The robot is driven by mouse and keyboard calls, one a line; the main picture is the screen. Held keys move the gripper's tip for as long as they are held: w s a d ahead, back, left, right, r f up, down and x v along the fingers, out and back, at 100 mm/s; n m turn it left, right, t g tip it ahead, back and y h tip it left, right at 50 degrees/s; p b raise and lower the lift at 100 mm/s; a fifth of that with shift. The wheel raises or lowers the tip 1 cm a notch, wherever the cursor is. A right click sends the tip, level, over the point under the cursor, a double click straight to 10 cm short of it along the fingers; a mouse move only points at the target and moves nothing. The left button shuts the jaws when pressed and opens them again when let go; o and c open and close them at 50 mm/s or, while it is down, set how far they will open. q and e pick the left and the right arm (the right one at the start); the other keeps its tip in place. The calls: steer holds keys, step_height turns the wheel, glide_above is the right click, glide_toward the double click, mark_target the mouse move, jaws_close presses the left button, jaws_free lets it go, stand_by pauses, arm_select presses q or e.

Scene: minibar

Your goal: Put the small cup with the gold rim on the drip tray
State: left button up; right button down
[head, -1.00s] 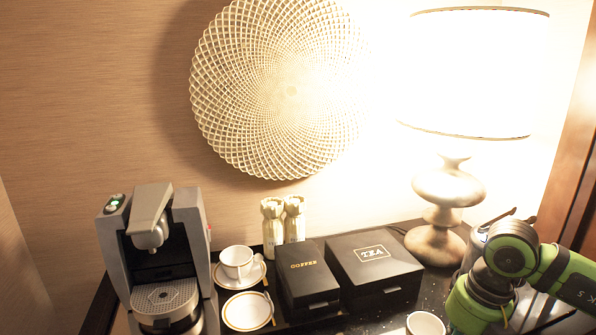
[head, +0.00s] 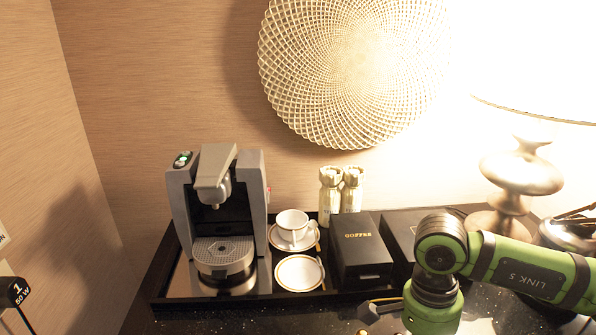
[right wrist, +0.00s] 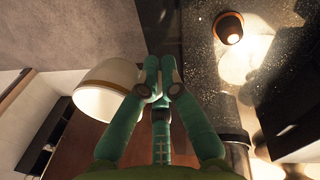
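The drip tray (head: 222,250) is the grey perforated plate at the foot of the coffee machine (head: 217,205), at left in the head view; nothing stands on it. In the right wrist view, the small white cup with a gold-brown rim (right wrist: 95,100) is tilted beside my right gripper (right wrist: 158,72). The gripper's teal fingers are closed together at the cup's edge and appear to hold it; the exact contact is partly hidden. In the head view my right wrist is in front of the black boxes, and this cup does not show. My left gripper is out of view.
Another white cup (head: 292,226) stands on a saucer right of the machine. An empty saucer (head: 299,272) lies in front of it. A black coffee box (head: 360,250) and two pale bottles (head: 340,196) stand farther right. The lamp (head: 520,175) is at right.

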steer(key=n, duration=0.2)
steer(key=a+n, duration=0.1)
steer(key=n, duration=0.2)
steer(key=shift+a+t+h, duration=0.15)
steer(key=shift+t+h, duration=0.15)
steer(key=n, duration=0.4)
steer(key=shift+s+a+f+n, duration=0.1)
steer(key=shift+a+f+n, duration=0.05)
steer(key=shift+a+n, duration=0.15)
steer(key=n, duration=0.2)
steer(key=shift+s+a+f+n+t, duration=0.1)
steer(key=shift+a+f+n+t, duration=0.1)
steer(key=shift+n+t, duration=0.2)
steer(key=shift+d+r, duration=0.1)
steer(key=shift+r, duration=0.05)
